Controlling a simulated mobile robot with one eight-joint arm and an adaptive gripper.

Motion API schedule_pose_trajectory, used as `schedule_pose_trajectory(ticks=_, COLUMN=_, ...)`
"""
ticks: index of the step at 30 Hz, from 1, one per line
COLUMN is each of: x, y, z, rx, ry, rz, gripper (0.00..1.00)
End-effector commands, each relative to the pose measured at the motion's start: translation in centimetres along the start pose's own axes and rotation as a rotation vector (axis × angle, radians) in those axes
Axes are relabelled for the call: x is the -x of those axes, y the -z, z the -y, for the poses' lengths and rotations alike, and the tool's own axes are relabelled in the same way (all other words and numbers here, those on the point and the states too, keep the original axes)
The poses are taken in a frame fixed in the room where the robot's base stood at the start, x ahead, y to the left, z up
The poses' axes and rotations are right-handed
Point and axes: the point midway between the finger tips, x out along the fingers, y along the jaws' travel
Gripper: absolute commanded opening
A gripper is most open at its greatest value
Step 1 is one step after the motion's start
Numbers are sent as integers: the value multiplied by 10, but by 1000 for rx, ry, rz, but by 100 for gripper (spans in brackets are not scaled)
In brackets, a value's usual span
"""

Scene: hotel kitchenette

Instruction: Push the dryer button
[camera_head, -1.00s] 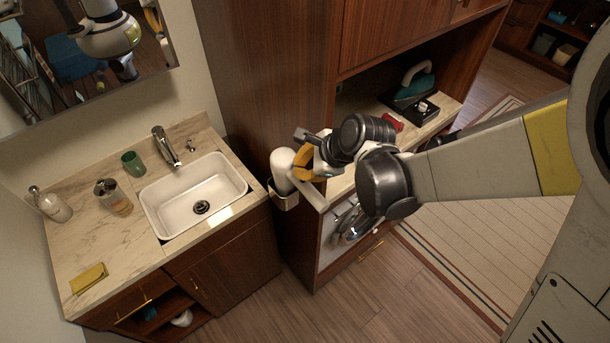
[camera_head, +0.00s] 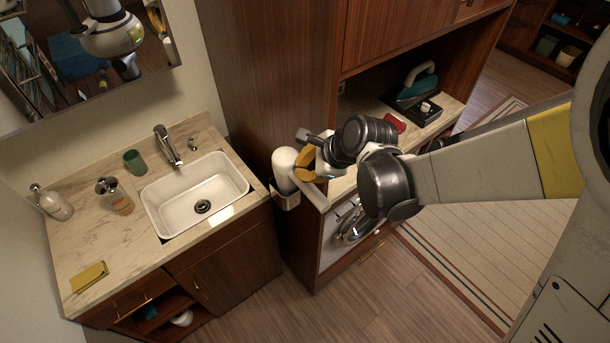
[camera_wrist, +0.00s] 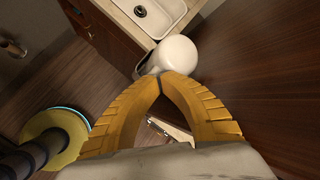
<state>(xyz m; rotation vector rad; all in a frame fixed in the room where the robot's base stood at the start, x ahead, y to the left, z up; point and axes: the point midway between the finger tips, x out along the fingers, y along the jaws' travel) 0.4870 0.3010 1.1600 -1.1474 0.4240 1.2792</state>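The dryer (camera_head: 284,168) is a white rounded unit in a holder on the side of the wooden cabinet, right of the sink. My gripper (camera_head: 301,166) is right beside it in the head view. In the wrist view the dryer (camera_wrist: 174,54) lies just beyond the tips of my yellow gripper fingers (camera_wrist: 160,78). The fingertips meet, so my gripper is shut, with nothing visible between them. The tips overlap the dryer's near edge in the picture; I cannot tell whether they touch it. The button cannot be made out.
The sink (camera_head: 167,217) and its marble counter (camera_head: 77,245) are to the left, with a green cup (camera_head: 134,161) and bottles. The tall wooden cabinet (camera_head: 262,70) stands behind the dryer. An iron (camera_head: 416,86) sits on the right counter.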

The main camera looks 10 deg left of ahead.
Motion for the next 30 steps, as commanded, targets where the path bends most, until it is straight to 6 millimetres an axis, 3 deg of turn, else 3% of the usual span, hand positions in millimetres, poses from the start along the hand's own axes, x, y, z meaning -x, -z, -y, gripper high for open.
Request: schedule_pose_trajectory(ticks=30, x=-7, y=4, z=-4, rx=0, ry=0, rz=0, gripper=0)
